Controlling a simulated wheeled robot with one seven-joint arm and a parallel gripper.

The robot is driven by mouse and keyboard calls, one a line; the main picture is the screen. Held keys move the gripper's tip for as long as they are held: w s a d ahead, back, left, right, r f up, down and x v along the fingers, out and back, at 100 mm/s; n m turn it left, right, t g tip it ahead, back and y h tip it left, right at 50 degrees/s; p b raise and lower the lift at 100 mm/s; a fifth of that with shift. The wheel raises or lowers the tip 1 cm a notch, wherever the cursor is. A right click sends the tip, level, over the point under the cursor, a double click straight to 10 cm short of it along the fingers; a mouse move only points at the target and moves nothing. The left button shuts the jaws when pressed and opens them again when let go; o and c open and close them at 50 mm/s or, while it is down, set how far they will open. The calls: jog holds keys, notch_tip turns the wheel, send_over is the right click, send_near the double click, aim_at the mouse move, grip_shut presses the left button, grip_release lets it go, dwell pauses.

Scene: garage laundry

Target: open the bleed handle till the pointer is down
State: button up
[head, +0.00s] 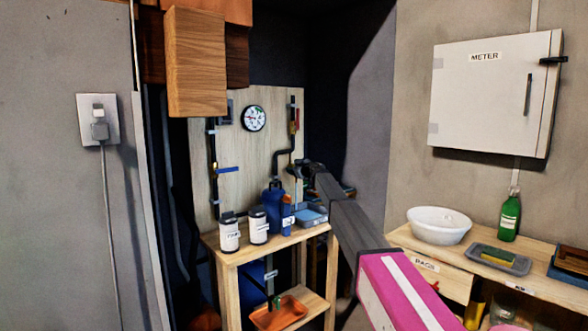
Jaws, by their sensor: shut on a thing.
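A round white gauge (254,118) with a dark rim hangs on the wooden board. Its thin pointer is too small to read surely. A blue lever (228,169) sits across the left pipe, and a red handle (295,117) is on the right pipe. A small green handle (275,300) shows low down, over an orange tray. I cannot tell surely which one is the bleed handle. My gripper (300,170) is in front of the board's lower right, beside the bent dark pipe (279,160). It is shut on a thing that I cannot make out.
A wooden stand (212,240) holds two white jars (230,234), blue bottles (274,197) and a blue tray (311,215). The orange tray (278,313) is on its lower shelf. A wooden box (195,62) hangs above. A bench with a white bowl (438,225) stands right.

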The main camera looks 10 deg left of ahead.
jog(key=o, duration=0.9)
jog(key=shift+s, duration=0.1)
jog(key=v, duration=1)
jog(key=shift+s+d, duration=0.15)
jog(key=shift+d, duration=0.15)
